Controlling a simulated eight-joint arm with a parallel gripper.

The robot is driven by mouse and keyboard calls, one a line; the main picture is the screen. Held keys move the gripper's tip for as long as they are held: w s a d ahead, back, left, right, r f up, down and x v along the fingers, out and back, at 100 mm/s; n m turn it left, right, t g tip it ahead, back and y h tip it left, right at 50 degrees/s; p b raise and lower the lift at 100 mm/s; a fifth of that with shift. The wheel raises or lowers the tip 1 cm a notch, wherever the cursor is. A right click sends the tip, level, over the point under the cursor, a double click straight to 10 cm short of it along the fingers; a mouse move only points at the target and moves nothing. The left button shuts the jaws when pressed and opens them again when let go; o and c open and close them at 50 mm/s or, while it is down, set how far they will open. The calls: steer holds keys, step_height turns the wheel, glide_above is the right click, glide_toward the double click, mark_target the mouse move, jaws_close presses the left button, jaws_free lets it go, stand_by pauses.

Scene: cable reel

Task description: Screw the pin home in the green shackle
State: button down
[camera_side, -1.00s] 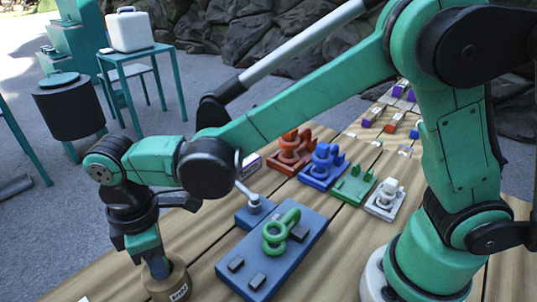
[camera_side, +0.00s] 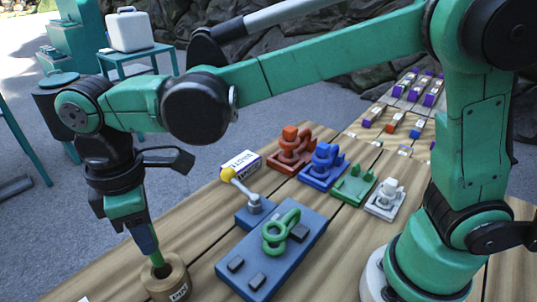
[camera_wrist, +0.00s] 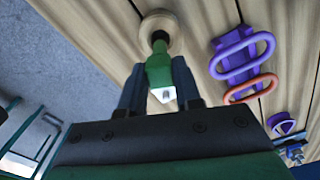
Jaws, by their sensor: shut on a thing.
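The green shackle (camera_side: 282,232) stands on a blue fixture block (camera_side: 290,258) in the middle of the table in the side view. My gripper (camera_side: 140,232) is at the lower left, pointing down over a round wooden holder (camera_side: 168,278). It is shut on a green pin (camera_side: 148,242), which also shows between the fingers in the wrist view (camera_wrist: 158,70). The pin's lower end is at the holder's dark hole; I cannot tell whether its tip is still inside. The holder's ring shows in the wrist view (camera_wrist: 158,24).
A grey lever with a yellow knob (camera_side: 228,174) stands at the block's left corner, near a white labelled box (camera_side: 240,164). Red (camera_side: 291,150), blue (camera_side: 323,166), green (camera_side: 354,185) and white (camera_side: 386,198) fixtures line up behind the block. Bare planks lie between holder and block.

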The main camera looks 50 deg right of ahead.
steer(key=s+d, duration=0.2)
steer(key=d, duration=0.2)
steer(key=s+d+r, duration=0.1)
steer(key=s+d, duration=0.2)
steer(key=d, duration=0.2)
steer(key=s+d+r, duration=0.1)
steer(key=s+d, duration=0.2)
steer(key=d, duration=0.2)
steer(key=shift+s+d+f, duration=0.15)
steer(key=shift+f, duration=0.35)
steer(key=shift+s+d+f, duration=0.1)
steer(key=shift+d+f, duration=0.1)
steer(key=shift+f, duration=0.35)
steer(key=shift+s+d+f, duration=0.15)
steer(key=shift+f, duration=0.35)
steer(key=shift+f, duration=1.1)
steer(key=c, duration=1.4)
jaws_free()
jaws_close()
